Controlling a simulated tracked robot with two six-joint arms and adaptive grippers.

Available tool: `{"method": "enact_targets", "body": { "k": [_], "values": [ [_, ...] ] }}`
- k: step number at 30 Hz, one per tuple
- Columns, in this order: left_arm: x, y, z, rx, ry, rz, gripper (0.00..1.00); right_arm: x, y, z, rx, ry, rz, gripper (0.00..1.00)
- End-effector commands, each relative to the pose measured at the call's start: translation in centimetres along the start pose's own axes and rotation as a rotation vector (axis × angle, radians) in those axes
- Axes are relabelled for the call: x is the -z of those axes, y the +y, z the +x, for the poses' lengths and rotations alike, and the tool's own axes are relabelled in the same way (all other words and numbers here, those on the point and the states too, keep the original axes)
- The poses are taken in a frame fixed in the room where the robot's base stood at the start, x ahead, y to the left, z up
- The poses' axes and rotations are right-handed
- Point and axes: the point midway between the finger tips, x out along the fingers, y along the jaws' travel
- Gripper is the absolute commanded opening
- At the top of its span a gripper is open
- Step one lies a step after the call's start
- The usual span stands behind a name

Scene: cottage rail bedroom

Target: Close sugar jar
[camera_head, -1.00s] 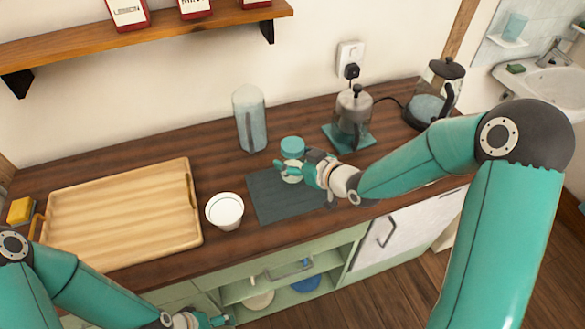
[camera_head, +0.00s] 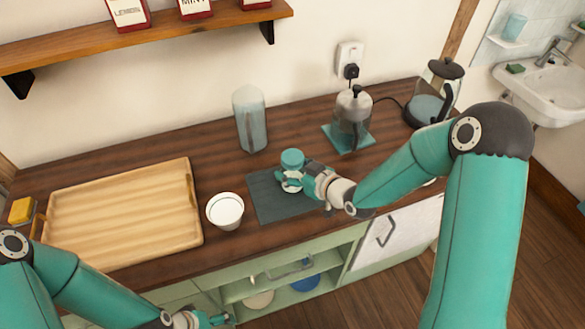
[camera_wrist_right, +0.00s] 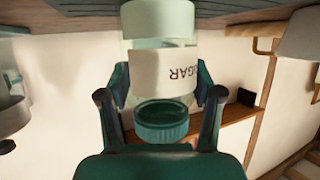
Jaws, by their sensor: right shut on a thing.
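The sugar jar (camera_head: 291,187) is over the dark mat in the head view, partly hidden by fingers. Its teal lid (camera_head: 292,158) is at its top end. My right gripper (camera_head: 283,179) is shut on the jar, below the lid. In the right wrist view the jar (camera_wrist_right: 163,72) shows upside down with its SUGAR label, between the right gripper's fingers (camera_wrist_right: 160,95). The ribbed lid (camera_wrist_right: 163,128) shows a dark oval face there. I cannot tell whether it is seated. My left gripper (camera_head: 203,320) is at the lower edge, its jaws unclear.
A white cup (camera_head: 225,216) stands left of the mat (camera_head: 264,206). A wooden tray (camera_head: 120,215) fills the left of the counter. A tall glass vessel (camera_head: 249,125), a French press (camera_head: 352,120) and a kettle (camera_head: 432,105) stand behind.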

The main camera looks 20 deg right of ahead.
Motion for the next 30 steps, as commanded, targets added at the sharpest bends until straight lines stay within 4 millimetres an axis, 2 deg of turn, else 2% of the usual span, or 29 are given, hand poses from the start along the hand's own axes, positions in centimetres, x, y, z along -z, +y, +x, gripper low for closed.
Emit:
{"method": "enact_targets", "body": {
  "k": [3, 4, 8, 22, 26, 30],
  "values": [
    [0.0, -0.1, 0.4, 0.0, 0.0, 0.0, 0.85, -0.2, 0.0, 0.1, 0.0, 0.003, -0.001, 0.0],
    [0.0, -0.1, 0.3, 0.0, 0.0, 0.0, 0.85, -0.2, 0.0, 0.1, 0.001, 0.0, -0.001, 0.68],
    [0.0, -0.1, 0.2, 0.0, 0.0, 0.0, 0.85, -0.1, 0.0, 0.1, 0.002, 0.0, -0.001, 0.9],
    [0.0, 0.0, 0.0, 0.0, 0.001, 0.0, 0.85, 0.1, 0.0, -0.2, 0.001, 0.0, 0.0, 0.9],
    [0.0, -0.2, 0.6, 0.0, 0.0, 0.0, 0.85, 0.0, 0.1, -1.8, 0.0, 0.001, -0.002, 0.9],
    [0.0, -0.4, 1.1, 0.0, 0.0, 0.0, 0.85, 0.0, 0.2, -4.4, -0.002, 0.002, -0.002, 0.9]
  ]
}}
